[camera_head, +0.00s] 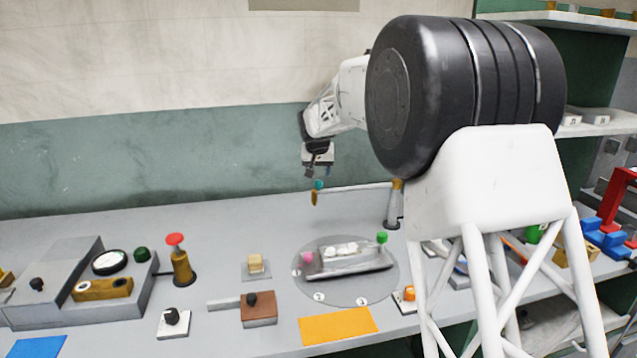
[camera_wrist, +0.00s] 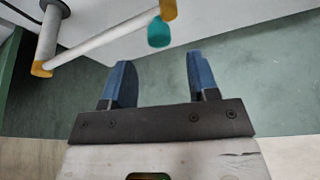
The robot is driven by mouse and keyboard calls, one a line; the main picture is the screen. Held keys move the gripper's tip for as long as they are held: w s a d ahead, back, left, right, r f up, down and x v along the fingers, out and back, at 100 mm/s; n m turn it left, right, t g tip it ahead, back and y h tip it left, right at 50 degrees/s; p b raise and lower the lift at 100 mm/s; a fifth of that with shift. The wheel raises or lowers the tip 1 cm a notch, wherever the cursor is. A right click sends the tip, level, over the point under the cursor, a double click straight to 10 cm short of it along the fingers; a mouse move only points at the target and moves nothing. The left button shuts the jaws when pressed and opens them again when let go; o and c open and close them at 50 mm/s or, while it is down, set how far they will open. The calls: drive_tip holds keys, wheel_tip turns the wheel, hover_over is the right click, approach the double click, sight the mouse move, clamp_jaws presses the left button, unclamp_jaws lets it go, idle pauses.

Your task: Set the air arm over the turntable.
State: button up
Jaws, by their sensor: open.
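The air arm (camera_head: 355,188) is a pale bar reaching left from a grey post (camera_head: 391,208) behind the turntable, with a teal knob (camera_head: 318,184) and a gold nozzle end (camera_head: 314,198) at its free end. The turntable (camera_head: 345,300) is a flat grey disc with numbered marks, and its middle is in front of the bar. My gripper (camera_head: 318,171) is above the knob, pointing down. In the wrist view my gripper (camera_wrist: 159,62) is open and empty; the teal knob (camera_wrist: 158,33) lies just beyond the fingertips, between their lines, apart from them.
A tray (camera_head: 348,264) with white pieces and pink and green knobs sits on the turntable. Left stand a red-topped post (camera_head: 180,262), a brown block (camera_head: 258,311) and a grey press with a dial (camera_head: 109,263). An orange mat (camera_head: 338,326) lies in front.

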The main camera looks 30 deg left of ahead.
sight(319, 181)
drive_tip(key=shift+x, duration=2.95)
drive_tip(key=shift+r, duration=0.1)
clamp_jaws()
